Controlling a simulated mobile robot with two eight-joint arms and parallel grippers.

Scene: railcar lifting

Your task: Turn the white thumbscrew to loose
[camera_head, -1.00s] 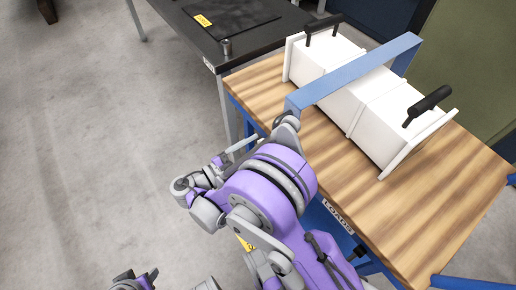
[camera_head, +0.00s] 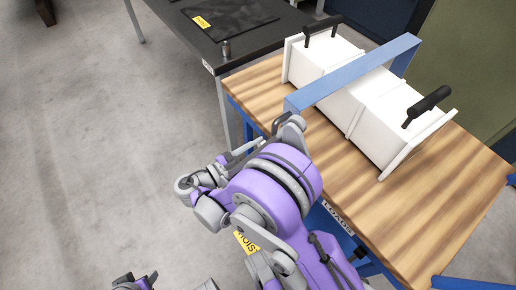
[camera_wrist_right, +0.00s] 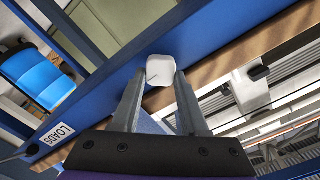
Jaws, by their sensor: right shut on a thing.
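The white thumbscrew (camera_wrist_right: 160,70) shows in the right wrist view as a rounded, block-like head with a thin dark line on its face. It is at the blue rail (camera_wrist_right: 105,90) of the table. My right gripper (camera_wrist_right: 160,84) has one grey finger on each side of the head and is shut on it. In the head view my purple right arm (camera_head: 265,195) reaches to the table's near edge; the thumbscrew and the right fingertips are hidden there. My left gripper is not visible.
The wooden tabletop (camera_head: 400,235) carries a white railcar body (camera_head: 365,98) with black handles and a blue bar (camera_head: 350,75) across it. A black bench (camera_head: 205,45) stands at the back left. A blue bin (camera_wrist_right: 38,78) shows in the wrist view. Grey floor is clear at left.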

